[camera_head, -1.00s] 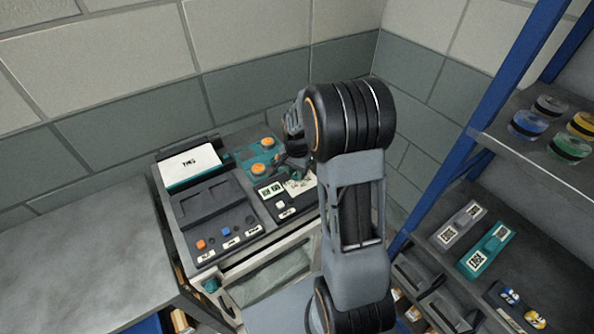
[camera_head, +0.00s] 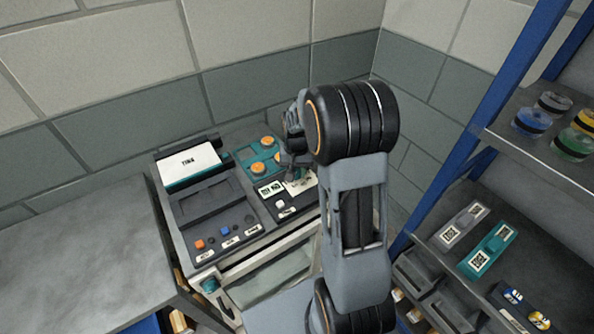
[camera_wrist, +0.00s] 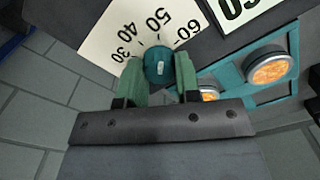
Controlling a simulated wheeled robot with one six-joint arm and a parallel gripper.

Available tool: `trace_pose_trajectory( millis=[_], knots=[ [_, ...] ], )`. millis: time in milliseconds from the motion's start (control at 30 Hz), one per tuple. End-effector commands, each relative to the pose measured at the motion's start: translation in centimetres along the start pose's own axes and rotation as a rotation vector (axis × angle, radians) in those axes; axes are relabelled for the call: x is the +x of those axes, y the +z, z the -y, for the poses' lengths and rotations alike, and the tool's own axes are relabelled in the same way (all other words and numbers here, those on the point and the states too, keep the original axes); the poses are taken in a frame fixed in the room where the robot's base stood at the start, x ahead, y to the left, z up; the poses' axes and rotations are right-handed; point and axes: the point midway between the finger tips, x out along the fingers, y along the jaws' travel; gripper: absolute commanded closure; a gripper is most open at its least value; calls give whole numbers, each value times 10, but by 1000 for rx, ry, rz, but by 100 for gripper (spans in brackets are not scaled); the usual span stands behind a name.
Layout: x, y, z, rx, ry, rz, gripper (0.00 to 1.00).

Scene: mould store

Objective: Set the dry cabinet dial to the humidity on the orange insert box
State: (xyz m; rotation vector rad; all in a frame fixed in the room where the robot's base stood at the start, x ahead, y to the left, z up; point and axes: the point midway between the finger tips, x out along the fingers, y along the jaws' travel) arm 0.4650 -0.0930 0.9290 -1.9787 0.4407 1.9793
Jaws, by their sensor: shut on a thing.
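The dry cabinet dial is a round teal knob (camera_wrist: 158,60) with a short white mark, in the wrist view. Its pale scale plate (camera_wrist: 105,40) reads 30, 40, 50 and 60. The mark looks roughly in line with 50; its exact setting is hard to tell. My gripper (camera_wrist: 160,72) has its teal fingers on both sides of the knob and is shut on it. In the head view my gripper (camera_head: 298,168) is over the panel's right part and hides the knob; part of the scale plate (camera_head: 303,186) shows. I cannot make out an orange insert box.
The panel (camera_head: 215,222) has small buttons and a white display block (camera_head: 188,164). Orange round lamps (camera_head: 259,168) are close to my gripper. A blue-framed shelf (camera_head: 550,160) at right holds round tubs and labelled boxes, one teal (camera_head: 488,250). The grey worktop (camera_head: 80,245) at left is clear.

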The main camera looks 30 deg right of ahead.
Motion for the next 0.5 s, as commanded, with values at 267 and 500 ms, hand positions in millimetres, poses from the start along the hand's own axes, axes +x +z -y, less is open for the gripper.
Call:
trace_pose_trajectory(
  millis=[267,500],
  knots=[
    [0,-1,1,-263,-1,-3,93],
    [0,-1,1,-477,0,-3,93]
  ],
)
